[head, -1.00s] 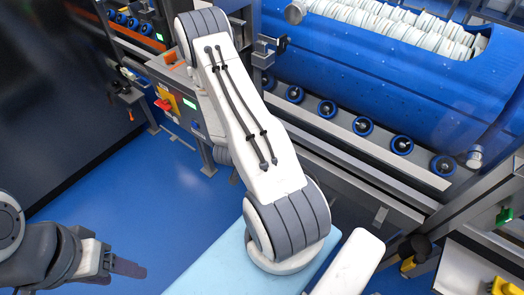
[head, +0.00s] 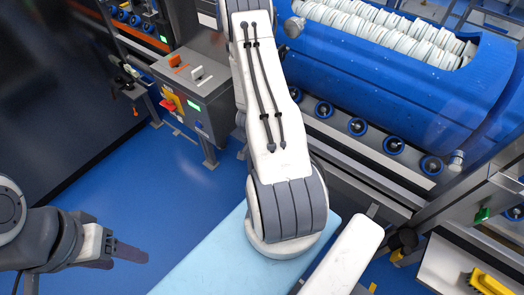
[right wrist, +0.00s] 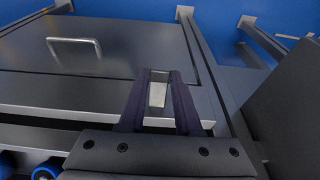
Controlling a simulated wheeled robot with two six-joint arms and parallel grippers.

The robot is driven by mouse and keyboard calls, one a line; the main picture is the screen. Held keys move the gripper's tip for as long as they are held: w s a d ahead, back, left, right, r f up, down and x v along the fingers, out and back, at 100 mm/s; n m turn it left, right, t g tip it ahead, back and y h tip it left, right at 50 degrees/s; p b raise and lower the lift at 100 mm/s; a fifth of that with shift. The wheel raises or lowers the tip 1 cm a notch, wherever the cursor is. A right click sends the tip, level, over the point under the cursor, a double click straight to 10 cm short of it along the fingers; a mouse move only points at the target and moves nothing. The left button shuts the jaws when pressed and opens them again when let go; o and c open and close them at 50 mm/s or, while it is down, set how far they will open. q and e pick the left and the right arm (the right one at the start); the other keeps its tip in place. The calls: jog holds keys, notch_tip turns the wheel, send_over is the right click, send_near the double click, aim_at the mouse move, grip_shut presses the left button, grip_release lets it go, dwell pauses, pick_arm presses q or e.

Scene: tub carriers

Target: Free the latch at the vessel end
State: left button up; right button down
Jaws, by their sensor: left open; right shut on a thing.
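In the right wrist view, my right gripper (right wrist: 158,105) is shut on a silver metal tab (right wrist: 158,93), which looks like the latch. The tab stands between the two dark fingers at the edge of a grey metal panel (right wrist: 110,70). In the head view my own right arm hides this gripper and the tab. The blue vessel (head: 385,85), with rows of white pieces (head: 400,32) in it, lies at the upper right. My left gripper (head: 128,252) is open and empty at the lower left, over the floor and far from the vessel.
A grey control box (head: 190,80) with an orange and a white lever stands left of my right arm. Blue rollers (head: 357,126) line the rail below the vessel. A wire handle (right wrist: 75,42) sits on the panel. Blue floor (head: 125,185) is clear at the left.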

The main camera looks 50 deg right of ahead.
jog(key=c, duration=0.6)
grip_release()
jog(key=p+v, duration=0.3)
jog(key=v, duration=0.7)
jog(key=shift+r, duration=0.2)
jog(key=shift+a, duration=0.1)
